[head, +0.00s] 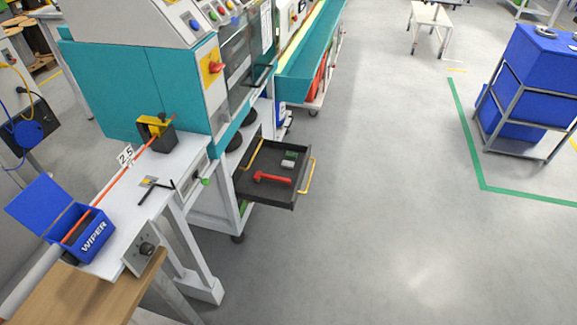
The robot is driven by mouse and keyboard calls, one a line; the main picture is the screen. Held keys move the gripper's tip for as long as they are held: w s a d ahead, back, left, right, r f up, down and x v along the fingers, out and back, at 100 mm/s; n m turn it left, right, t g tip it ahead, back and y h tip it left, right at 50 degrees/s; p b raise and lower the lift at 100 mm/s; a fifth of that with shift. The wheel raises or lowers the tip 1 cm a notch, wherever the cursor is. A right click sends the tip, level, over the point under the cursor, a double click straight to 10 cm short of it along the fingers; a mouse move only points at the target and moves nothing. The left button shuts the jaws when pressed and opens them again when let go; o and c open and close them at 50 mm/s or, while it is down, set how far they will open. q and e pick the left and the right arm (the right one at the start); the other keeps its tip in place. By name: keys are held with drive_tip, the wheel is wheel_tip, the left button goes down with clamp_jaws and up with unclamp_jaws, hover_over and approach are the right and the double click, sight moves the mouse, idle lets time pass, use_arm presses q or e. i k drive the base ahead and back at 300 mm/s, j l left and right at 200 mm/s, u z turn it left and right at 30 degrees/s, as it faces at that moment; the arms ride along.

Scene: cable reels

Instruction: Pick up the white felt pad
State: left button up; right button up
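A small white block (287,164), which may be the white felt pad, lies in the open black drawer (266,195). It is too small to tell for sure. A small green piece (291,155) lies against its far side. A red tool (272,178) lies in front of it in the same drawer. A blue box marked WIPER (88,232) stands with its lid (40,204) open on the white bench at the left, and an orange cable (108,186) runs into it. The inside of the box is mostly hidden. Neither of my grippers is in view.
The drawer, with a yellow handle (309,175), sticks out from under the teal machine (150,90). The white bench (180,165) holds a black-and-yellow device (154,127) and small black tools. Grey floor to the right is clear up to blue crates (535,65).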

sight(286, 163)
drive_tip(key=i+l+u, duration=0.25)
drive_tip(key=i+l, duration=0.55)
